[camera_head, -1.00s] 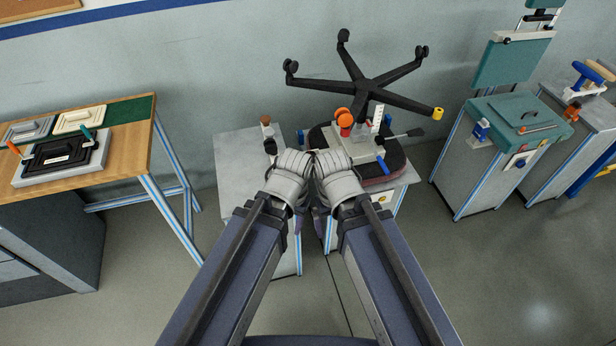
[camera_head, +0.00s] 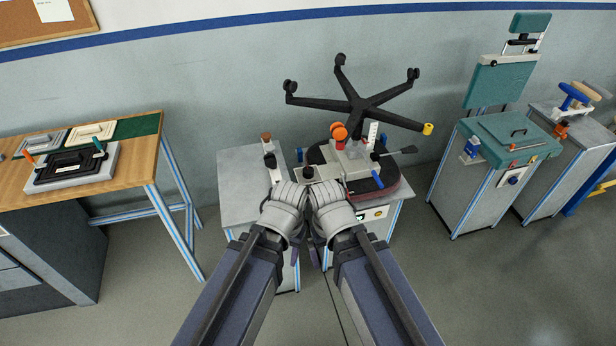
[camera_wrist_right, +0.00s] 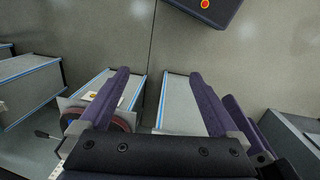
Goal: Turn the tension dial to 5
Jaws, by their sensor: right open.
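An orange round knob (camera_head: 337,127) and a red knob (camera_head: 341,135) sit on the mechanism. I cannot tell which part is the tension dial, and no numbers are readable. My right gripper (camera_wrist_right: 158,73) is open and empty in the wrist view. My left gripper (camera_head: 296,256) hangs low beside the right one, mostly behind my wrists. Both are in front of the stand, clear of the knobs.
A black five-legged chair base (camera_head: 362,105) hangs above the seat. A blue lever (camera_head: 377,179) and a black-ended lever (camera_head: 405,150) stick out to the right. A grey cabinet (camera_head: 240,180) adjoins on the left. A wooden table (camera_head: 140,170) stands further left, and a teal-topped stand (camera_head: 500,140) at right.

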